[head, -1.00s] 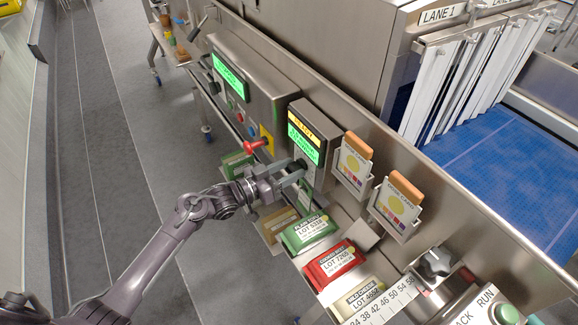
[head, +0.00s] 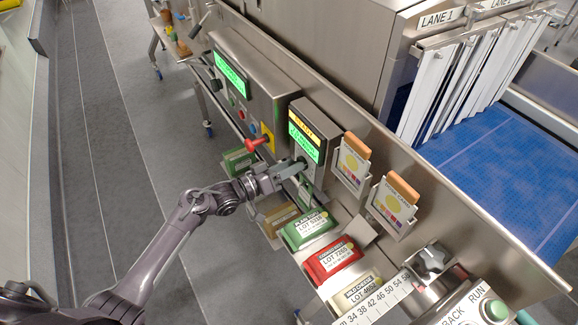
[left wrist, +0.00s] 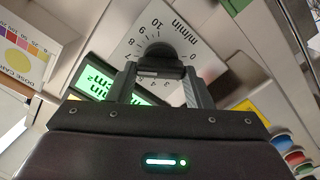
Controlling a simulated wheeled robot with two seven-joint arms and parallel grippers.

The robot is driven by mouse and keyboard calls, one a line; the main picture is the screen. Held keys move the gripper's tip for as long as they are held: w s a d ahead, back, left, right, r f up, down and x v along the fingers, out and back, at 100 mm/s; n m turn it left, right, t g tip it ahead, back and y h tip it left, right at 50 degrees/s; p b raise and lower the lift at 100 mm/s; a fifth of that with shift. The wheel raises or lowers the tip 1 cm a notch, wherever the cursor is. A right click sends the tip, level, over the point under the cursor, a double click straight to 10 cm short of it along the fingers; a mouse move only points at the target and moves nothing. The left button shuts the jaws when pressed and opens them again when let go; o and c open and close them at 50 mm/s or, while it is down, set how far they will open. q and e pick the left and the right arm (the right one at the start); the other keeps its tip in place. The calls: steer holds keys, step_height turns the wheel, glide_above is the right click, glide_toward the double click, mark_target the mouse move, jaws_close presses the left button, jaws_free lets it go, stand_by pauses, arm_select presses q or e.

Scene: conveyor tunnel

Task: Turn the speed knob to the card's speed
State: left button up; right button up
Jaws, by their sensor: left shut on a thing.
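My left gripper (head: 298,167) is at the front of the grey control box with the green display (head: 304,141). In the left wrist view its two fingers (left wrist: 161,76) are closed around the dark speed knob (left wrist: 160,54). The knob sits on a pale dial plate (left wrist: 142,32) marked m/min with numbers around it; the fingers hide part of the scale. Two cards with a yellow circle, one on the left (head: 351,166) and one on the right (head: 392,203), stand in holders right of the box. Their small print is unreadable. My right gripper is out of view.
Green (head: 306,229), red (head: 331,260) and cream (head: 357,293) lot packs lie below the gripper. A star knob (head: 432,257) is at lower right. Floor on the left is clear.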

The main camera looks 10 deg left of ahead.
arm_select(q)
steer(key=o, duration=1)
steer(key=b+v, duration=0.1)
steer(key=v, duration=0.7)
steer(key=shift+b, duration=0.4)
